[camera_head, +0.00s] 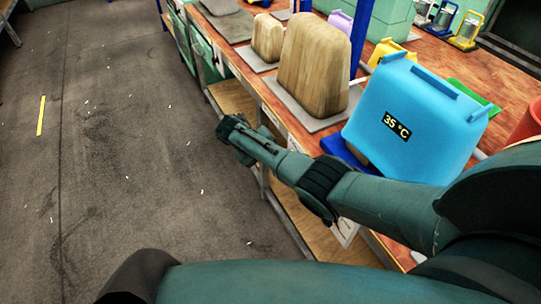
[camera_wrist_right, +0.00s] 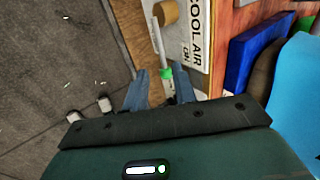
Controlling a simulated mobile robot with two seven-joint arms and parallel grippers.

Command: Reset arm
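My right arm crosses the head view from the right. Its gripper (camera_head: 232,130) hangs beside the front edge of the workbench, over the floor side. In the right wrist view the two blue-grey fingers of the right gripper (camera_wrist_right: 160,84) stand apart with a gap between them, and I see nothing held. A green-ended white rod (camera_wrist_right: 166,73) shows in line with that gap; I cannot tell how far beyond the fingers it is. My left gripper is in neither view.
A blue box marked 35 °C (camera_head: 413,118) stands on the wooden bench close beside my right arm. Beige blocks (camera_head: 313,66) sit on grey plates farther along. A "COOL AIR ON" sign (camera_wrist_right: 198,35) is near the gripper. Open grey floor (camera_head: 110,150) lies left.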

